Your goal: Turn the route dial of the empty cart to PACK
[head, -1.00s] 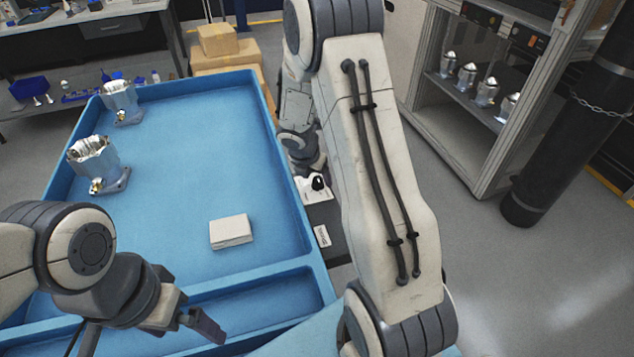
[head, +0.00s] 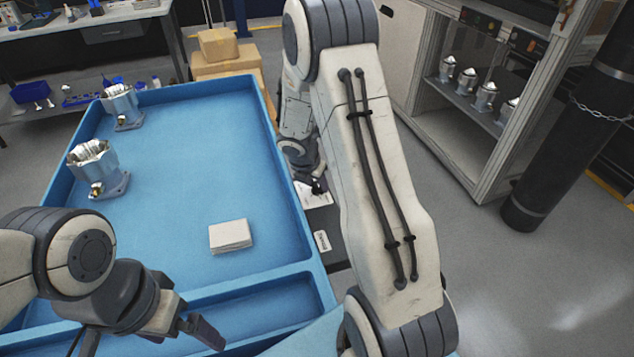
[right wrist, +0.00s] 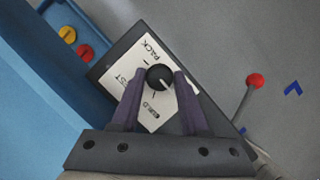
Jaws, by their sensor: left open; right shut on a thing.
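The route dial is a round black knob (right wrist: 159,77) on a white label plate (right wrist: 128,68) with PACK at the top and two partly covered words below. A short pale mark on the knob points toward the lower right in the right wrist view, away from PACK. My right gripper (right wrist: 160,76) is shut on the knob, one finger on each side. In the head view, the label plate (head: 316,198) sits beside the blue cart's right wall (head: 306,238). My left gripper (head: 150,338) is open and empty over the cart's near edge.
Two metal housings (head: 97,168) (head: 122,105) and a white block (head: 230,236) lie in the blue tray. The right wrist view shows a red ball-ended lever (right wrist: 255,80) right of the panel and red and yellow buttons (right wrist: 68,35) on the left.

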